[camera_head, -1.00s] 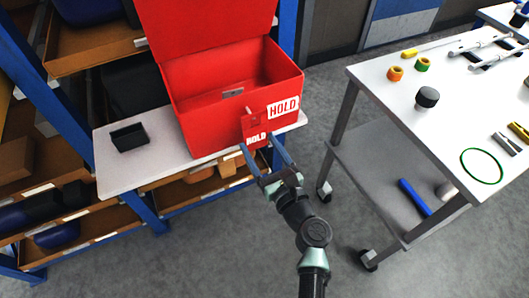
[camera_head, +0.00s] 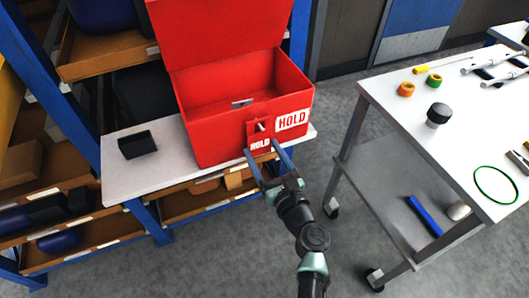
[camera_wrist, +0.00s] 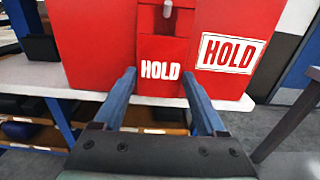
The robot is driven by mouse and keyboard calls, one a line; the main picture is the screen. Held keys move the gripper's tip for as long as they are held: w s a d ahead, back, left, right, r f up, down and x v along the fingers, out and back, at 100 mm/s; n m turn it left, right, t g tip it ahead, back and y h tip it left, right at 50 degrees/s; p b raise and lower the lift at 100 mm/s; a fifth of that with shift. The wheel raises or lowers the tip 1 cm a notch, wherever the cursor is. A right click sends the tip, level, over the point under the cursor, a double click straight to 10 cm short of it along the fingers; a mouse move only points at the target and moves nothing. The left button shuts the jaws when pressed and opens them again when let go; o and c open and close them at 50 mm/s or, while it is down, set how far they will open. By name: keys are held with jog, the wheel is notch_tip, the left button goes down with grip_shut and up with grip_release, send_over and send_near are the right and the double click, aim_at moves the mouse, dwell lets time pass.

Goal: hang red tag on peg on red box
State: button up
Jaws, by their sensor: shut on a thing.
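The red box (camera_head: 213,137) stands open on a white shelf, with a white HOLD label (camera_head: 292,121) on its front. The red tag (camera_head: 258,135), with HOLD in white letters, is upright against or just before the box front, left of the label. It also shows in the wrist view (camera_wrist: 160,83). My gripper (camera_head: 261,151) is shut on the tag's side edges, one finger at each side. A pale peg (camera_head: 261,127) shows at the tag's upper part; in the wrist view the peg (camera_wrist: 167,9) appears at the tag's hole. I cannot tell how far through it sits.
A small black bin (camera_head: 137,145) sits on the white shelf (camera_head: 160,178) left of the box. A white-topped cart (camera_head: 400,115) stands at the right with rings, a black-capped knob and tools. Clear floor lies between shelf and cart.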

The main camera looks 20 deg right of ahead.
jog(key=o, duration=1.4)
jog(key=shift+s, duration=0.1)
jog(key=s, duration=1.2)
jog(key=shift+s+d+p, duration=0.2)
jog(key=shift+s+p, duration=0.1)
jog(key=shift+s, duration=0.05)
